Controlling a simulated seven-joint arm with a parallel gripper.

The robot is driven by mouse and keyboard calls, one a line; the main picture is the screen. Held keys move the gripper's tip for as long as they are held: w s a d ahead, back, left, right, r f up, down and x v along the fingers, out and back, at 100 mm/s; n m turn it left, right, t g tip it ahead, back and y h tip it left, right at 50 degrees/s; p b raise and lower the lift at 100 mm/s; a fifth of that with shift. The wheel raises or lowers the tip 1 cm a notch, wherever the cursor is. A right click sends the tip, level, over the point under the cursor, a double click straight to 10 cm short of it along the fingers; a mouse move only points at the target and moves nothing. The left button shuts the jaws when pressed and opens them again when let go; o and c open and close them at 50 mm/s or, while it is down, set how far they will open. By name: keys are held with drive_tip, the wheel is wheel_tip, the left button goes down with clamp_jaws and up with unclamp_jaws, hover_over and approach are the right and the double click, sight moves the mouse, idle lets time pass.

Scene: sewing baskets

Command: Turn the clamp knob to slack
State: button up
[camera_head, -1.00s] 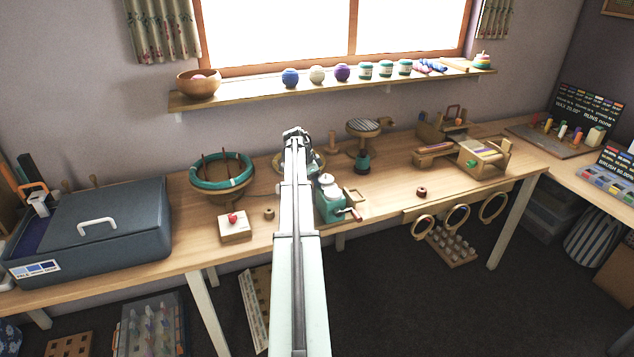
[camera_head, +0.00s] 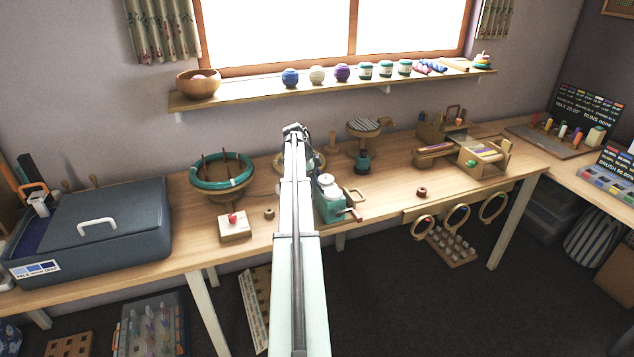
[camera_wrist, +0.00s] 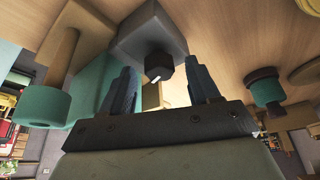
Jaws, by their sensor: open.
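In the wrist view, my gripper (camera_wrist: 159,68) is open, with one finger on each side of a dark faceted knob (camera_wrist: 158,67). The knob, which looks like the clamp knob, projects from a grey block (camera_wrist: 150,35). Gaps show between the knob and both fingers, and neither finger visibly touches it. I cannot tell how far the knob is turned. In the head view, my arm hides the fingers and the knob.
A teal-rimmed wooden bowl (camera_head: 222,184) and a block with a red knob (camera_head: 234,226) stand left of my arm. A small reddish-brown spool (camera_head: 421,192) lies to the right. A large grey box (camera_head: 100,235) fills the left end. Bare wooden table (camera_head: 385,185) shows between objects.

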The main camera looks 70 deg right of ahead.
drive_tip(key=v, duration=1.4)
drive_tip(key=s+f+n, duration=0.1)
drive_tip(key=f, duration=0.3)
drive_tip(key=s+d+f+n+h, duration=0.1)
drive_tip(key=s+f+n, duration=0.1)
drive_tip(key=f, duration=0.3)
drive_tip(key=s+f+n+t, duration=0.1)
drive_tip(key=s+f, duration=0.1)
drive_tip(key=f, duration=0.2)
drive_tip(key=shift+s+d+f+h, duration=0.15)
drive_tip(key=shift+s+d+h, duration=0.1)
drive_tip(key=shift+d+h, duration=0.05)
drive_tip(key=shift+w+d+m, duration=0.1)
drive_tip(key=shift+w+m, duration=0.05)
drive_tip(key=shift+m, duration=0.15)
drive_tip(key=m, duration=0.1)
drive_tip(key=m+y, duration=0.1)
drive_tip(key=m, duration=0.1)
drive_tip(key=shift+r+m+g+y, duration=0.2)
drive_tip(key=shift+m+g+y, duration=0.1)
drive_tip(key=shift+g, duration=0.1)
drive_tip(key=w+a+r+n, duration=0.1)
drive_tip(key=w+r, duration=0.4)
drive_tip(key=r, duration=0.7)
drive_tip(key=shift+r+n, duration=0.3)
drive_tip(key=shift+r, duration=0.05)
drive_tip(key=shift+w+a, duration=0.1)
drive_tip(key=shift+w, duration=0.05)
